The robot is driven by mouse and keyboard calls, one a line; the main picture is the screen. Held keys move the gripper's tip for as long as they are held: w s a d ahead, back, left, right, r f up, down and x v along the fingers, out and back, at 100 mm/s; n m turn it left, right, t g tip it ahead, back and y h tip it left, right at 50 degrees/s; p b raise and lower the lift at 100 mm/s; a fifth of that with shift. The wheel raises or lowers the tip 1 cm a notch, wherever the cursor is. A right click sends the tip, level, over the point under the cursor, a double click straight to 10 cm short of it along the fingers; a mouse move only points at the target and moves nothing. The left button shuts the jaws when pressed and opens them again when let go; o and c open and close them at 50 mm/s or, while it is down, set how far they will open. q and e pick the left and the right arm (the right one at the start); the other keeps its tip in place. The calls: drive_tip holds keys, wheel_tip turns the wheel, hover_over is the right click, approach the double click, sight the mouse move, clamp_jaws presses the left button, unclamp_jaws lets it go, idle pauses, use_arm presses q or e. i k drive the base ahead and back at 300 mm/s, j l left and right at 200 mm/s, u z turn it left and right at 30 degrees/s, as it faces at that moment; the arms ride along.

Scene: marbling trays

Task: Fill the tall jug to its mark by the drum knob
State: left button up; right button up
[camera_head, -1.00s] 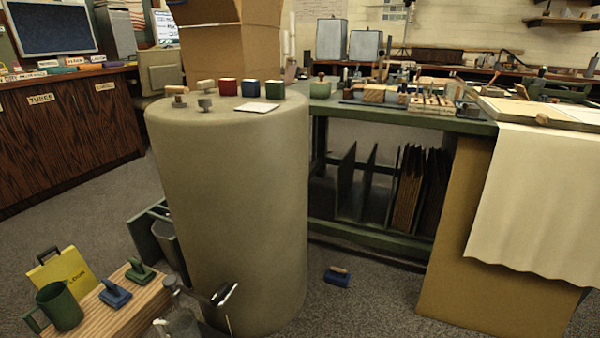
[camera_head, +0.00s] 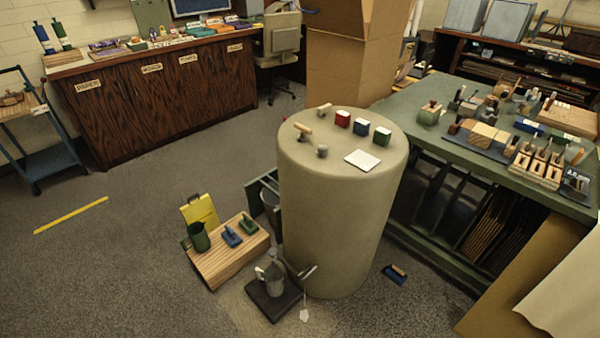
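The beige drum (camera_head: 342,220) stands upright in the middle of the head view. A grey metal jug (camera_head: 273,281) stands on a dark square base (camera_head: 272,307) at the drum's lower front left. I cannot see its mark or the level inside it. A tap lever (camera_head: 307,272) sticks out low on the drum's front, right of the jug, with a small white tag (camera_head: 304,315) below it. A wooden-handled piece (camera_head: 303,130) and a small grey knob (camera_head: 322,151) are on the drum's top. Neither of my grippers is in view.
The green worktable (camera_head: 445,140) stands on the right. The carpet (camera_head: 120,265) on the left is clear around a yellow strip (camera_head: 72,215).

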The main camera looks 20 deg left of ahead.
sight(272, 251)
drive_tip(key=u, duration=0.95)
